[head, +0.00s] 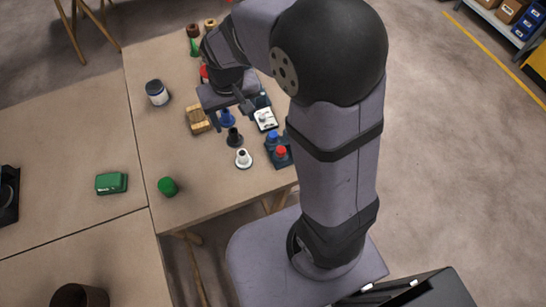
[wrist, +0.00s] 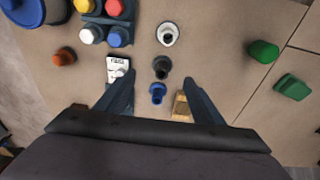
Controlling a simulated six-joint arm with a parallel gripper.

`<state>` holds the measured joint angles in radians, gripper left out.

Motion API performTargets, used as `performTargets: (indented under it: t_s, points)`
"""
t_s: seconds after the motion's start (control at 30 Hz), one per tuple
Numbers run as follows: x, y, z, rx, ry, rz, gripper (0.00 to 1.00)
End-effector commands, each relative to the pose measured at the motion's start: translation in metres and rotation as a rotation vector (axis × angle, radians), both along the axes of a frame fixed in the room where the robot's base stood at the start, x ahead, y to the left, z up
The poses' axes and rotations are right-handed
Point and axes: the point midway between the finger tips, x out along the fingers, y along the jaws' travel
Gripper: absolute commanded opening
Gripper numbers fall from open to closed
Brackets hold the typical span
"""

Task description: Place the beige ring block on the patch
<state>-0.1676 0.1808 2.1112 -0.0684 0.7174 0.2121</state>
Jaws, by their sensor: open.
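My gripper (head: 232,115) is open and points down over the table, with nothing between its fingers. In the wrist view my gripper (wrist: 158,78) has its fingers apart, with a blue peg-like piece (wrist: 158,93) and a black one (wrist: 161,68) below and between them in the picture. A small beige-tan piece (head: 210,23) at the far end of the table may be the beige ring block; it is too small to be sure. I cannot make out a patch in either view; my arm hides part of the table.
A wooden block (head: 197,120) lies left of my gripper. A white piece (head: 243,159) and a dark tray of coloured knobs (head: 283,160) stand nearer. A jar (head: 157,93), a green cylinder (head: 168,187) and a green box (head: 112,183) are leftward. The left tabletop is mostly clear.

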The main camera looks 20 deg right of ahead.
Motion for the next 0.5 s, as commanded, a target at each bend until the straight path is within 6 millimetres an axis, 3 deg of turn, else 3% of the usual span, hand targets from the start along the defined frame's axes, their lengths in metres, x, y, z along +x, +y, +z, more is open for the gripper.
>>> performTargets:
  t_s: [0.03,0.1,0.23,0.4,0.5]
  points:
    - [-0.025,-0.014,-0.001,0.001,0.021,-0.006,0.62]
    - [-0.055,-0.027,-0.004,0.004,0.051,-0.006,0.62]
    - [-0.104,-0.042,-0.012,0.01,0.097,-0.005,0.62]
    - [-0.141,-0.05,-0.019,0.02,0.13,-0.001,0.62]
    - [-0.148,-0.051,-0.02,0.021,0.137,0.001,0.62]
